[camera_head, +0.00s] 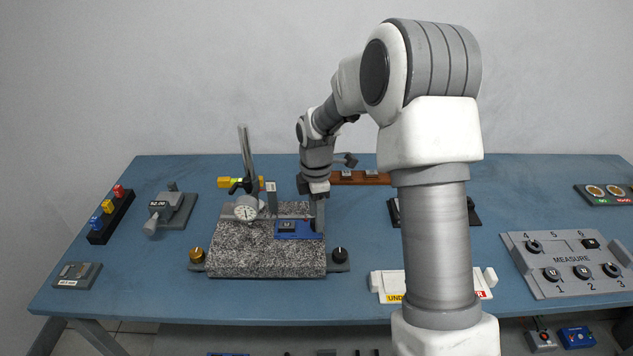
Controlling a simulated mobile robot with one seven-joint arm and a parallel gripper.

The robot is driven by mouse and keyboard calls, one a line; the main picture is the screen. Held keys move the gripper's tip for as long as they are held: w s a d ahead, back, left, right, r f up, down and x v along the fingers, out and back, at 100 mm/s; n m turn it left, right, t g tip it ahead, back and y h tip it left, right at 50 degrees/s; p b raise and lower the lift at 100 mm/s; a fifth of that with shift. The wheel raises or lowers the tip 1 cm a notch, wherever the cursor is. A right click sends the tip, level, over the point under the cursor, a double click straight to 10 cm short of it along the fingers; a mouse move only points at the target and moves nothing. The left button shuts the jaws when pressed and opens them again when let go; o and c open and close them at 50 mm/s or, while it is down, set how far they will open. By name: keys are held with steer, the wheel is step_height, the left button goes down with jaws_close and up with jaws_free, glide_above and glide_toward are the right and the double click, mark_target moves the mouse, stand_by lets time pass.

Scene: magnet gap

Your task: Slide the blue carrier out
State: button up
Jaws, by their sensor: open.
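The blue carrier (296,229) lies on the right part of the speckled granite block (250,262), with a small dark and grey piece (288,226) on it. My gripper (319,220) points down at the carrier's right end and is open. One finger shows close to that end; I cannot tell whether it touches. A dial gauge (246,209) on a stand is at the block's left, its face close to the carrier's left side. A thin grey bar runs behind the carrier.
Knobs flank the block: a brass one (197,255) at left and a black one (339,255) at right. A labelled MEASURE board (570,262) is at the right. A brown rack (350,179) stands behind my gripper. A digital gauge (168,208) is at left.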

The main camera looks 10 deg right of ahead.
step_height(320, 180, up, 15)
steer(key=p, duration=0.1)
steer(key=shift+r, duration=0.2)
steer(key=s+d+r+m+t, duration=0.1)
steer(key=s+r+m+t, duration=0.1)
steer(key=s+r+m, duration=0.4)
steer(key=s+r+m+t, duration=0.1)
steer(key=s+r+m, duration=0.2)
steer(key=s, duration=0.5)
steer(key=s+f+m+t, duration=0.2)
steer(key=s+m, duration=0.7)
steer(key=s, duration=0.4)
steer(key=shift+s+d+m+t, duration=0.25)
steer(key=shift+d+m+t, duration=0.05)
steer(key=shift+d+m, duration=0.1)
